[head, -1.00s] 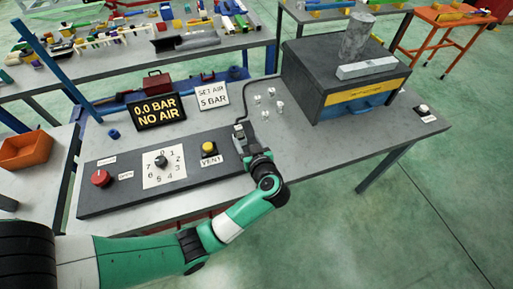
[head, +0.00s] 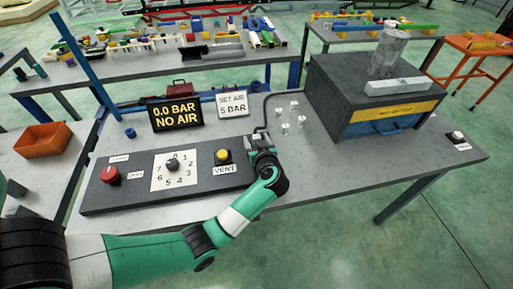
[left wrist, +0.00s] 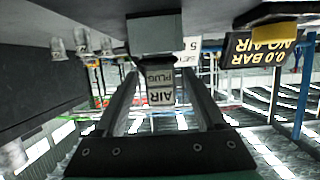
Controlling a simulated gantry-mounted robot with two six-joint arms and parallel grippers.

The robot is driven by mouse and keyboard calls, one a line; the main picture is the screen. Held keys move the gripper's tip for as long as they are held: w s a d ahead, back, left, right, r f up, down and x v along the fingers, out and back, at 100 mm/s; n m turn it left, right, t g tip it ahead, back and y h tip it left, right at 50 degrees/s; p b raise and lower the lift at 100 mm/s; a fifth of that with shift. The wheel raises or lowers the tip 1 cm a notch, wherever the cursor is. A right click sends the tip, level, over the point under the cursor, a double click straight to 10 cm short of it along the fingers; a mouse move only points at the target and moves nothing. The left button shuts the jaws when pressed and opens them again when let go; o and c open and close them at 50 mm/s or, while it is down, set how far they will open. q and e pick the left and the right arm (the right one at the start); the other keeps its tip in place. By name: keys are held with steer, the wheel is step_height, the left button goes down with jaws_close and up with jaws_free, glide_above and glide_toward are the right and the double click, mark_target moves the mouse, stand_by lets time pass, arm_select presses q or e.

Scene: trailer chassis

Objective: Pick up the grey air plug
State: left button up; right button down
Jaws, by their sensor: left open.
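My left gripper (head: 260,138) is over the right end of the dark control panel (head: 200,187), just right of the yellow VENT button (head: 222,156). In the left wrist view, which is upside down, my left gripper (left wrist: 160,80) is open. The air plug (left wrist: 160,88), dark with a white "AIR PLUG" label, appears between its two fingers, with gaps showing on both sides. A grey block (left wrist: 155,33) adjoins the plug. In the head view my gripper mostly hides the plug. My right gripper is not in view.
The signs (head: 175,112) read "0.0 BAR NO AIR" and "SET AIR 5 BAR" (head: 232,104). Several small clear pieces (head: 292,118) stand right of my gripper. A large dark box (head: 370,95) is farther right.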

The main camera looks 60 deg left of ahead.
arm_select(q)
steer(key=x, duration=0.2)
steer(key=shift+a+f+b, duration=0.15)
steer(key=shift+a+b, duration=0.15)
jaws_close()
